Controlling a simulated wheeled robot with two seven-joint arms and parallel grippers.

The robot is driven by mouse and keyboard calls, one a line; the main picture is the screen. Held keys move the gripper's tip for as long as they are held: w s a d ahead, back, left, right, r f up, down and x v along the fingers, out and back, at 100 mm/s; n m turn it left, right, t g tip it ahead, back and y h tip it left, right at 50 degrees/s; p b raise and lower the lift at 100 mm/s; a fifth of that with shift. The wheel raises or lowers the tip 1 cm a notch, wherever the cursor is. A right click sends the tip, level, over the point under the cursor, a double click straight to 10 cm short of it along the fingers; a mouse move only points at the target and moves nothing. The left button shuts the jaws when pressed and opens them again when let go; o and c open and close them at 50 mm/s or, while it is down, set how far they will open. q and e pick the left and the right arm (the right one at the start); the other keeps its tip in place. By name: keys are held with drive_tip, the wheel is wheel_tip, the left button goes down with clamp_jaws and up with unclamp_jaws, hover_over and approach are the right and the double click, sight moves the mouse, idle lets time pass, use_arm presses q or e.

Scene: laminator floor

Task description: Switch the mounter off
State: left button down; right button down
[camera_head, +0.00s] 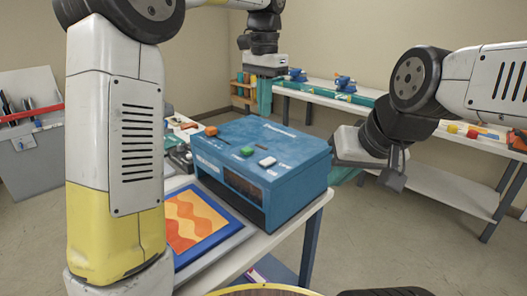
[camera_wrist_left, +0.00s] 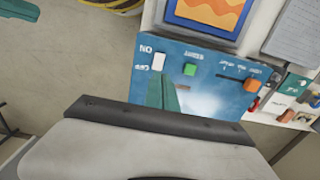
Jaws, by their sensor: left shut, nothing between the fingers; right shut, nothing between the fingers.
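The mounter is a blue box (camera_head: 262,165) on a white table in the head view. Its top carries a white switch (camera_head: 267,162), a green button (camera_head: 247,151) and an orange slider knob (camera_head: 211,131). The left wrist view shows the same top with the white switch (camera_wrist_left: 158,61) beside its printed labels; which way it is tipped I cannot tell. My left gripper (camera_head: 264,108) is shut and empty, its teal fingers pointing down by the machine's far edge. In the left wrist view the fingertips (camera_wrist_left: 164,82) appear close to the switch; contact is unclear. My right gripper (camera_head: 393,180) is shut, right of the machine.
A framed orange picture (camera_head: 195,222) lies on the table in front of the mounter. A long workbench (camera_head: 440,180) with blue vises and small parts stands behind at the right. A grey tool panel (camera_head: 30,150) stands at the left. Floor between is clear.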

sight(264, 163)
use_arm(q)
wheel_tip(264, 163, down, 14)
drive_tip(key=shift+f, duration=0.1)
idle(0.7)
drive_tip(key=shift+s+a+f, duration=0.1)
drive_tip(key=shift+s+f, duration=0.05)
drive_tip(key=shift+f, duration=0.05)
idle(0.3)
drive_tip(key=shift+w+d+r, duration=0.3)
drive_tip(key=shift+w+d, duration=0.3)
drive_tip(key=shift+r, duration=0.15)
